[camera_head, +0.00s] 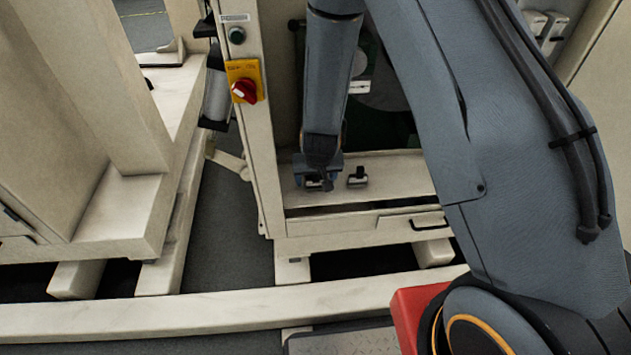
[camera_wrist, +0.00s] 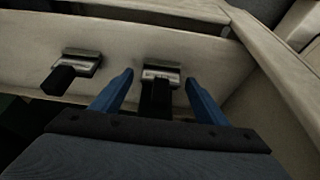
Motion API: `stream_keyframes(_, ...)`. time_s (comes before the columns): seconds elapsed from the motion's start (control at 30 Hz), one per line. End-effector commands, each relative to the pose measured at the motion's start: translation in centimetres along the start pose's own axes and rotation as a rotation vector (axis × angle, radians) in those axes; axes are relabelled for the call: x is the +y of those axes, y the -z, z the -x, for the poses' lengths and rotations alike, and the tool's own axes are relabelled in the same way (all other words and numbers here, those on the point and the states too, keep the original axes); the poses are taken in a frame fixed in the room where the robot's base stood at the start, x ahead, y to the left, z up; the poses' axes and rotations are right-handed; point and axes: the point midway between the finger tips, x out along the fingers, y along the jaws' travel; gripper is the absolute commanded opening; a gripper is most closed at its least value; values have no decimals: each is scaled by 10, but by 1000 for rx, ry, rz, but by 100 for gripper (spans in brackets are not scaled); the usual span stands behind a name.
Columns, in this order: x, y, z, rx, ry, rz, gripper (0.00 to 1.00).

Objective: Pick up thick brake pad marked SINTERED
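Two small brake pads, each a black block with a metal plate, are on a beige ledge (camera_head: 395,175). One pad (camera_wrist: 161,74) shows between the two blue fingers of my gripper (camera_wrist: 159,79) in the wrist view, with a gap on each side. It is partly hidden by my gripper in the head view (camera_head: 313,184). The other pad (camera_wrist: 77,68) lies to the left in the wrist view and right of my gripper in the head view (camera_head: 357,177). My gripper is open and points down at the ledge. No SINTERED marking is readable on either pad.
The ledge lies inside a beige machine frame. A post with a red knob on a yellow plate (camera_head: 243,84) stands left of my arm. A drawer front with a black handle (camera_head: 430,226) is below the ledge. The ledge's right part is bare.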

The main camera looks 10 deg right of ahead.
Motion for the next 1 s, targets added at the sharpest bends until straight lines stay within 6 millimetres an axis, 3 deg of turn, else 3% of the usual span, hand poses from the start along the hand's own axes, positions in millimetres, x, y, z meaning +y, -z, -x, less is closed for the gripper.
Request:
stream_keyframes(0.03, 0, 0, 0, 0, 0, 0, 59)
stream_keyframes(0.27, 0, 0, 0, 0, 0, 0, 20)
stream_keyframes(0.67, 0, 4, 7, 3, 0, 0, 19)
stream_keyframes(0.9, 0, 15, 35, 4, 1, -2, 19)
stream_keyframes(1.0, 0, -5, 39, -3, -1, 4, 19)
